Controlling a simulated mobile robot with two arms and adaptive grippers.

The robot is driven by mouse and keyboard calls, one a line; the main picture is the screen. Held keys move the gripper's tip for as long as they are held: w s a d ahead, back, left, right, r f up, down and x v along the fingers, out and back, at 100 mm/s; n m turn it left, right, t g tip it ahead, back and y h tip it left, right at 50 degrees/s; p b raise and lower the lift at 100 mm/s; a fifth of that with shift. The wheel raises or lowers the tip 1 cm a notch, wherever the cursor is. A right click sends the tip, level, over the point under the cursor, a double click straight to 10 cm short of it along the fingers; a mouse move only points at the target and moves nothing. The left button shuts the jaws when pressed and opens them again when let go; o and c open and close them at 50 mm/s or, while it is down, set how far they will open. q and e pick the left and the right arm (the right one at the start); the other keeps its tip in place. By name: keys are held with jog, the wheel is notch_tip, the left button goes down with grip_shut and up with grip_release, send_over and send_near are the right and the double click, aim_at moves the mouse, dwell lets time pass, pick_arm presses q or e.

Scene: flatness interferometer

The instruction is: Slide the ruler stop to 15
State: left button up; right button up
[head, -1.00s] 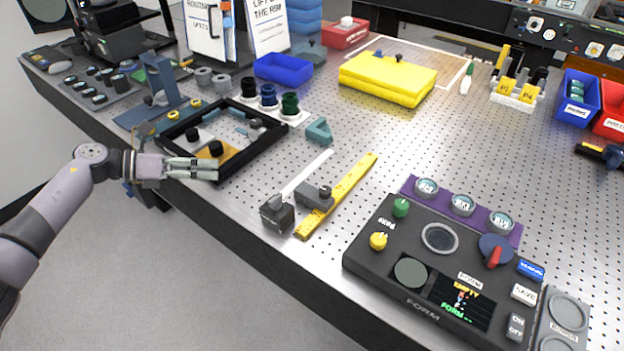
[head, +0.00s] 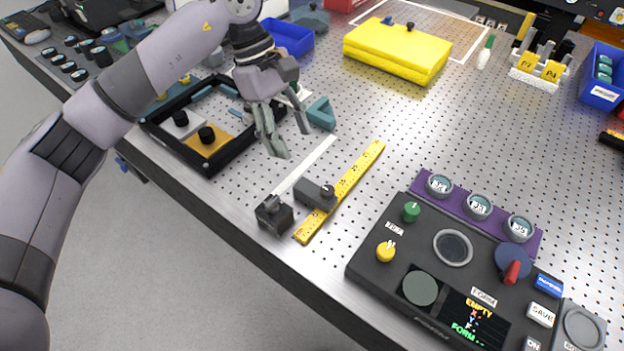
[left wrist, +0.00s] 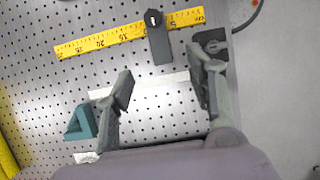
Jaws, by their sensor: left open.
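The yellow ruler (head: 358,172) lies on the perforated table; it also shows in the left wrist view (left wrist: 110,38). The ruler stop, a dark grey block with a round knob (head: 313,194), sits across the ruler near its front end. In the left wrist view the stop (left wrist: 160,48) stands between the readable 5 and the higher numbers, covering the marks beneath it. My left gripper (head: 291,142) is open and empty above the table, behind and left of the stop, its fingers pointing down. In the left wrist view its fingers (left wrist: 161,75) are spread, apart from the stop.
A dark block (head: 274,214) stands at the near end of a white strip (head: 305,163) beside the ruler. A black frame (head: 210,165) and a teal triangular piece (head: 321,113) are close to the gripper. The control console (head: 375,272) is right of the ruler.

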aim_at(314, 191)
pick_arm(q)
jog(key=p+x, duration=0.3)
jog(key=x, duration=0.8)
jog(key=shift+d+f, duration=0.2)
jog(key=shift+f, duration=0.15)
jog(key=shift+s+d+f, duration=0.1)
jog(key=shift+d+f, duration=0.1)
jog(key=shift+f, duration=0.5)
jog(key=shift+c, duration=0.4)
grip_shut()
